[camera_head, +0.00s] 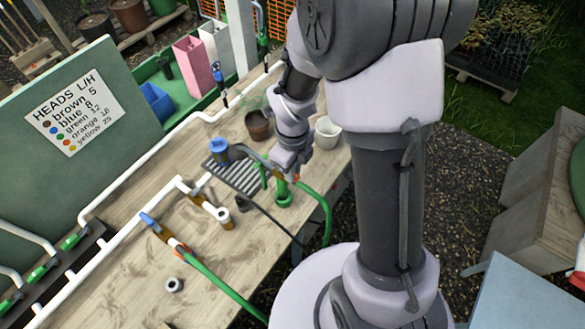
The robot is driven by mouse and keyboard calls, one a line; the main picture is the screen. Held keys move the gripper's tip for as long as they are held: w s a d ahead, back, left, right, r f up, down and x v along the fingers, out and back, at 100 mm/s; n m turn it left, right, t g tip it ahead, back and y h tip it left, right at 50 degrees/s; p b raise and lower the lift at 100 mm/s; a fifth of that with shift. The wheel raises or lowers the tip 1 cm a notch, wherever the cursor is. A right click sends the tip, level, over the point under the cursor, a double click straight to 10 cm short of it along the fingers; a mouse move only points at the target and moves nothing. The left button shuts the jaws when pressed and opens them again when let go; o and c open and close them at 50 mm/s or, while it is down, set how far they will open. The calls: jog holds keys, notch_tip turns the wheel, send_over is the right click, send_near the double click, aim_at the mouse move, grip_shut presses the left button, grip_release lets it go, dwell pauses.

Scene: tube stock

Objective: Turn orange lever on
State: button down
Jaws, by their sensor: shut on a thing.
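My gripper (281,171) reaches down at the back right part of the bench, just above a green upright fitting (283,194). It is shut on a small part with orange on it, which I take for the orange lever (268,163). The jaws and wrist hide most of that part, so its angle cannot be told. A green hose (327,215) curves from beside the green fitting over the bench edge.
A dark slatted rack (240,178) with a blue-topped item (220,150) stands left of my gripper. A brown pot (258,125) and a white pot (327,132) stand behind. White pipes and a blue-levered valve (150,222) cross the wooden bench (130,285).

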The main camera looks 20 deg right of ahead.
jog(key=shift+d, duration=0.1)
jog(key=shift+w+d+n+b, duration=0.1)
jog(key=shift+w+n+b, duration=0.65)
jog(key=shift+n, duration=2.2)
jog(key=shift+w+d+n+b, duration=0.15)
jog(key=shift+w+n+b, duration=0.55)
jog(key=shift+n, duration=2.3)
jog(key=shift+w+d+n+b, duration=0.1)
jog(key=shift+w+n+b, duration=0.25)
jog(key=shift+w+n, duration=1.65)
jog(key=shift+s+n, duration=0.9)
jog(key=shift+n, duration=0.25)
jog(key=c, duration=1.4)
grip_release()
jog(key=shift+o, duration=0.2)
